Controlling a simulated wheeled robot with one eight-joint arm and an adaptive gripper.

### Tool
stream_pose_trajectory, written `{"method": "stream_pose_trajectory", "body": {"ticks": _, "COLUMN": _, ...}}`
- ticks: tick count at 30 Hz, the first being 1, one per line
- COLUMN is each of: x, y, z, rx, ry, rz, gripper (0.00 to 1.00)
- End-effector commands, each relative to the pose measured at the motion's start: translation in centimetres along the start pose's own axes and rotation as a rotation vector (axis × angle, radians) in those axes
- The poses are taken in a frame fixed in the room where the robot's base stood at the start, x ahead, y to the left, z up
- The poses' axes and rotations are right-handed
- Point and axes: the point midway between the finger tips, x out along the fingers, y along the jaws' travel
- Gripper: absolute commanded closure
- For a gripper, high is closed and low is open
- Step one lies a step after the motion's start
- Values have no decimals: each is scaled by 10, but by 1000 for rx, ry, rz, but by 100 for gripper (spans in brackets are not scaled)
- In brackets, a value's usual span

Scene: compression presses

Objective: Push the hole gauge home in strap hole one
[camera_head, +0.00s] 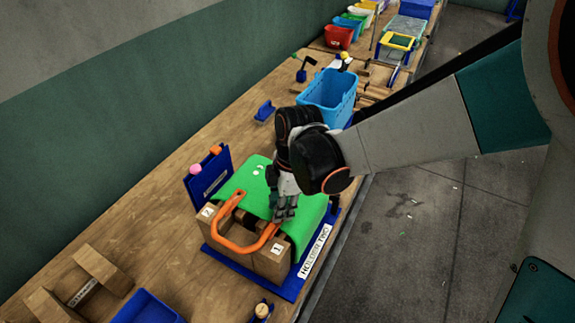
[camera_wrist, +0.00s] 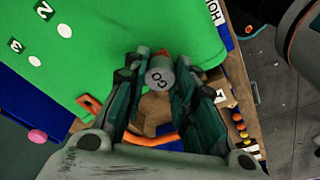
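The hole gauge (camera_wrist: 160,77) shows as a grey cylinder marked "GO" between my gripper's (camera_wrist: 160,64) fingers in the wrist view. The fingers appear closed on its sides. In the head view my gripper (camera_head: 283,212) is low over the end of the orange strap (camera_head: 236,245) near label 1 (camera_head: 276,249); the gauge cannot be made out there. The strap arches between wooden blocks (camera_head: 268,262) labelled 1 and 2. It also shows in the wrist view (camera_wrist: 150,140). Strap hole one is hidden by the gauge and fingers, so I cannot tell how deep the gauge sits.
A blue panel (camera_head: 207,177) with pink and orange knobs stands left. A blue basket (camera_head: 330,93) stands behind. A blue tray (camera_head: 146,308) and wooden blocks lie at the front left.

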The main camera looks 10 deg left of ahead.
Motion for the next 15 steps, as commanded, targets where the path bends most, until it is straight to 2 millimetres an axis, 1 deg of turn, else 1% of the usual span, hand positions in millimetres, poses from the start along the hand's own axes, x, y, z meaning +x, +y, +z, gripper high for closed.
{"method": "stream_pose_trajectory", "body": {"ticks": 1, "x": 0, "y": 0, "z": 0, "rx": 0, "ry": 0, "rz": 0, "gripper": 64}}
{"method": "stream_pose_trajectory", "body": {"ticks": 3, "x": 0, "y": 0, "z": 0, "rx": 0, "ry": 0, "rz": 0, "gripper": 52}}
{"method": "stream_pose_trajectory", "body": {"ticks": 15, "x": 0, "y": 0, "z": 0, "rx": 0, "ry": 0, "rz": 0, "gripper": 52}}
